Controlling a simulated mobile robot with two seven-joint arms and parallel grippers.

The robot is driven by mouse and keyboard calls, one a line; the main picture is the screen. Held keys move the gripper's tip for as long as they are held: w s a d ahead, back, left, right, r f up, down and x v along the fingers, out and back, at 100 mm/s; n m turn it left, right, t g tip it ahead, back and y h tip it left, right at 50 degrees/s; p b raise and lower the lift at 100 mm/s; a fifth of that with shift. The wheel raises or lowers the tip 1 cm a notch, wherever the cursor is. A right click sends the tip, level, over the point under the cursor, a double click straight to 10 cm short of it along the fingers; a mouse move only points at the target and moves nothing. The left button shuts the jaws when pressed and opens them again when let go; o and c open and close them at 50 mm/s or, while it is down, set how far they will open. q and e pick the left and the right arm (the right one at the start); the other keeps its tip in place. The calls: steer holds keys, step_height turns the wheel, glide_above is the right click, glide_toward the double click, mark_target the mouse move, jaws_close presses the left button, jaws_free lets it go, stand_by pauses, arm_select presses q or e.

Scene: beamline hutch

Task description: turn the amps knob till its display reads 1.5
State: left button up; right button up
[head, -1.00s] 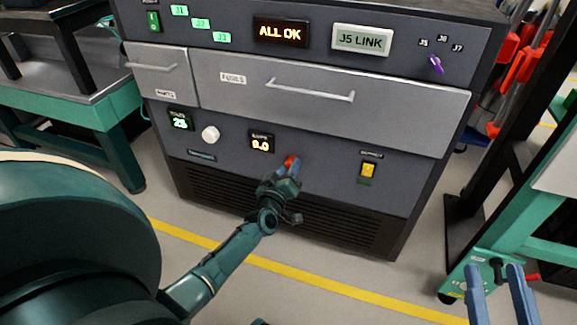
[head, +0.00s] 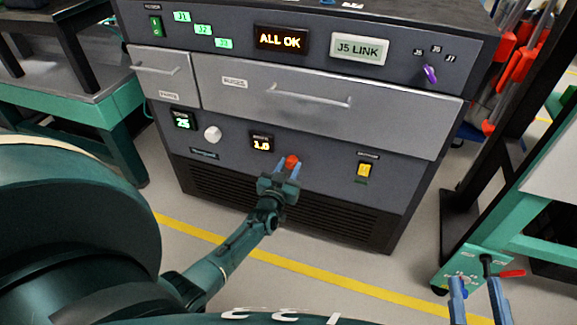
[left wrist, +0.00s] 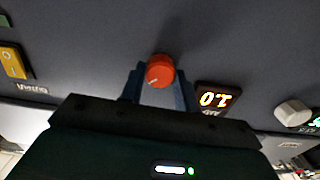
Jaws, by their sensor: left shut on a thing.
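The orange-red amps knob (head: 292,161) is on the lower panel of the dark cabinet. My right gripper (head: 475,284) is open and empty at the lower right, far from the panel.
A white knob (head: 212,134) with a display (head: 183,120) reading 25 is left of the amps display. A yellow switch (head: 364,170) is to the right. Drawers with bar handles (head: 308,98) are above. A green-framed bench stands on each side.

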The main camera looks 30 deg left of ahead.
mark_target(290, 165)
stand_by(0.5)
arm_select(q)
steer(key=o, duration=1)
steer(key=shift+c, duration=0.2)
steer(key=shift+s+d+p, duration=0.15)
steer(key=shift+s+p, duration=0.2)
steer(key=shift+s, duration=0.15)
steer(key=p+v, duration=0.1)
steer(key=v, duration=0.2)
steer(key=shift+s+r, duration=0.1)
steer(key=shift+s, duration=0.05)
steer(key=p+v, duration=0.3)
steer(key=v, duration=0.6)
arm_select(e)
steer(key=shift+d+m+g+h, duration=0.3)
steer(key=shift+d+g+h, duration=0.35)
steer(key=shift+g+h, duration=0.2)
arm_select(q)
steer(key=shift+d, duration=0.1)
